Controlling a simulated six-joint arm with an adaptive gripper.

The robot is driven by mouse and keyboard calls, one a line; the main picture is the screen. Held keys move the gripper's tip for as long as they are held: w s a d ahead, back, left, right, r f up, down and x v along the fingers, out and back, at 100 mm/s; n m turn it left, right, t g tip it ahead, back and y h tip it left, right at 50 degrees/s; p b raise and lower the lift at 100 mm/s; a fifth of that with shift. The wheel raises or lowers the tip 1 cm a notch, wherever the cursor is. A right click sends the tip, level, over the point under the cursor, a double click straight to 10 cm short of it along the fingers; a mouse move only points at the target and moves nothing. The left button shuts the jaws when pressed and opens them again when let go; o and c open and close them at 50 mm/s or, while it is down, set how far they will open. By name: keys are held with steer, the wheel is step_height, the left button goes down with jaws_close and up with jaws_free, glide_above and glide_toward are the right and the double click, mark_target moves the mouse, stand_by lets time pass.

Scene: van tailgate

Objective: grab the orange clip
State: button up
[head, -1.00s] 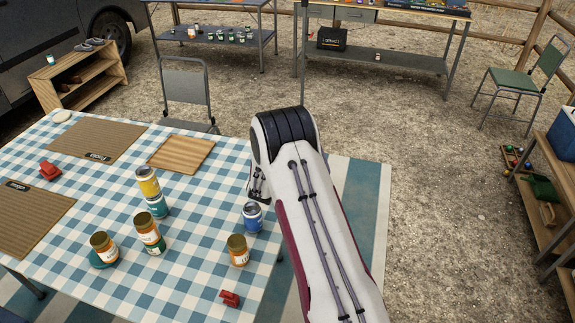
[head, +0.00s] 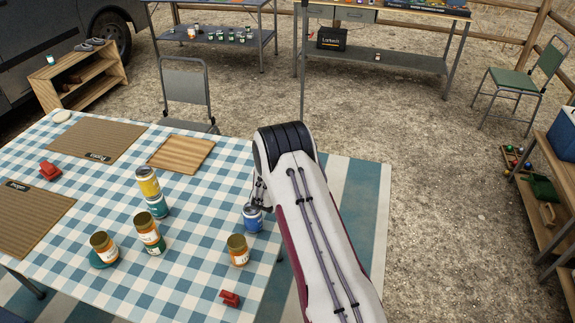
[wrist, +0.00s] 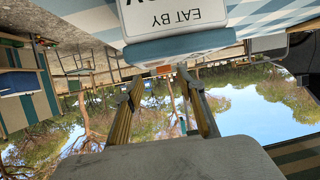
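My gripper (wrist: 160,80) is open, with a gap between its fingers in the wrist view. In the head view it is at the blue can (head: 253,222), close to its top; I cannot tell whether they touch. A small orange patch (wrist: 162,69) shows near the fingertips, too small to identify. Two red-orange clip-like things lie on the checked cloth: one at the front right (head: 230,298), one at the left (head: 50,171). Both are away from my gripper.
An orange-brown jar (head: 238,252) stands in front of the blue can. Stacked cans (head: 149,184) and more jars (head: 148,230) stand left.

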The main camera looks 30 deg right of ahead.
steer(key=shift+w+d+f, duration=0.2)
steer(key=shift+w+d, duration=0.15)
steer(key=shift+w, duration=0.05)
steer(key=shift+w+d+f, duration=0.15)
steer(key=shift+w+d, duration=0.25)
steer(key=shift+w, duration=0.3)
steer(key=shift+w+d+f, duration=0.15)
steer(key=shift+w+d, duration=0.2)
steer(key=shift+w, duration=0.35)
steer(key=shift+x, duration=1)
steer(key=c, duration=0.9)
